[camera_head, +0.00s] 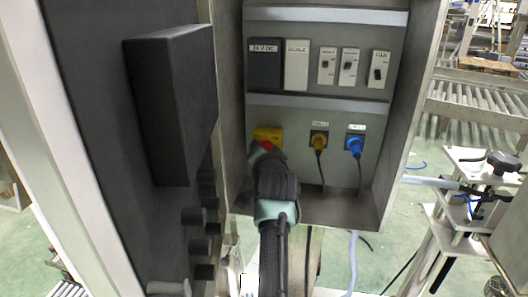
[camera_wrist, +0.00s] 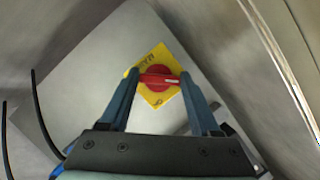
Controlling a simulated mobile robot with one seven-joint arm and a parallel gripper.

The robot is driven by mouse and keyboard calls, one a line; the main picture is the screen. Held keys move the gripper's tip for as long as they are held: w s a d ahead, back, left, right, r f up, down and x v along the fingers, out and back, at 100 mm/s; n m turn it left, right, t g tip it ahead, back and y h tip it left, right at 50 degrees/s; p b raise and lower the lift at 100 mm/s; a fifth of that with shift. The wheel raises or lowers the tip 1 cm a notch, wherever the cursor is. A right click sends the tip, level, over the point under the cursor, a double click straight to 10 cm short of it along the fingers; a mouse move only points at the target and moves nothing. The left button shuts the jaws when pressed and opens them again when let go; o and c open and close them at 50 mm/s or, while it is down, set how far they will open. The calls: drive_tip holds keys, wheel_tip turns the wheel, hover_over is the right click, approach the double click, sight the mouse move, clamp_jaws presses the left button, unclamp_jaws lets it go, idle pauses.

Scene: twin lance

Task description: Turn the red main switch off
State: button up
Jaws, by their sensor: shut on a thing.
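The red main switch (camera_wrist: 158,79) is a rotary knob on a yellow plate (camera_wrist: 152,62) in the wrist view. In the head view the yellow plate (camera_head: 266,134) is at the lower left of the cabinet's back panel, with a bit of the red switch (camera_head: 266,145) showing above my arm. My gripper (camera_wrist: 158,80) is in front of the switch, with one finger on each side of the red handle, shut on it. In the wrist view the handle lies roughly level across the picture. The plate appears tilted there, and its lettering is only partly readable. My wrist hides most of the switch in the head view.
The open cabinet has a row of breakers (camera_head: 348,67) above. The cabinet's side walls stand close around my gripper. A dark box (camera_head: 172,100) is on the left door.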

drive_tip(key=o, duration=1.4)
drive_tip(key=b+v, duration=0.1)
drive_tip(key=v, duration=1.2)
drive_tip(key=shift+b, duration=0.3)
drive_tip(key=shift+r, duration=0.1)
